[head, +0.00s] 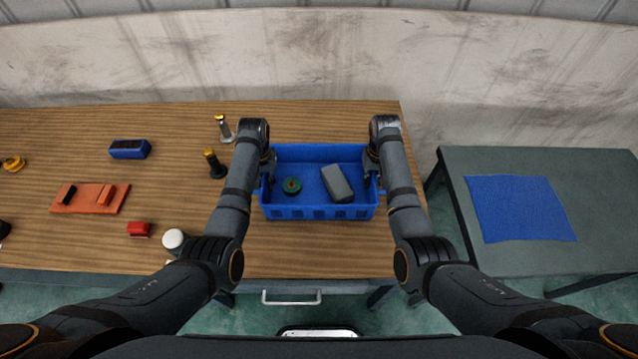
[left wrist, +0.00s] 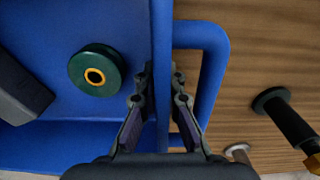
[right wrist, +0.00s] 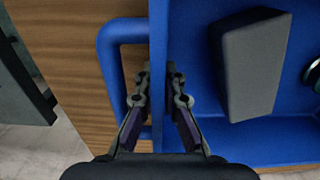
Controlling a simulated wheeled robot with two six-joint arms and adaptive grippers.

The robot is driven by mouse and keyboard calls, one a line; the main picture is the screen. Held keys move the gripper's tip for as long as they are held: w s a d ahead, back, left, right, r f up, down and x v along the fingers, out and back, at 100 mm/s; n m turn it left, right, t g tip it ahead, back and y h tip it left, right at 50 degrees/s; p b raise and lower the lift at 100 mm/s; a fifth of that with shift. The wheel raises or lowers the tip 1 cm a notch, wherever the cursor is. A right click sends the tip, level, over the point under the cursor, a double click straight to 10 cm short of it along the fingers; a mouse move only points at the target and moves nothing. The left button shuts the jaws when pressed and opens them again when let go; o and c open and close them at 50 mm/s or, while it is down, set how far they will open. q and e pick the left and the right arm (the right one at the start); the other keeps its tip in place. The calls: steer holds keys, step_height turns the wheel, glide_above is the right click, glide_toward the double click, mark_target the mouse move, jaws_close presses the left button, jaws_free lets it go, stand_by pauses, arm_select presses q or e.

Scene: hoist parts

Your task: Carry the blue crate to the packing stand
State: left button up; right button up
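The blue crate (head: 320,212) is over the right part of the wooden table, upright, with a green round part (head: 291,186) and a grey block (head: 338,184) inside. My left gripper (head: 266,180) is at its left end wall; in the left wrist view the fingers (left wrist: 162,85) close on that wall beside the handle loop. My right gripper (head: 372,178) is at the right end wall; in the right wrist view its fingers (right wrist: 158,85) pinch that wall likewise. I cannot tell whether the crate touches the table. The packing stand (head: 455,165) is at the right with a blue mat (head: 520,208).
A gap separates table and stand. The mat is clear.

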arm_select(q)
steer(key=shift+w+r, duration=0.15)
jaws_close()
arm_select(e)
steer(key=shift+w+r, duration=0.15)
jaws_close()
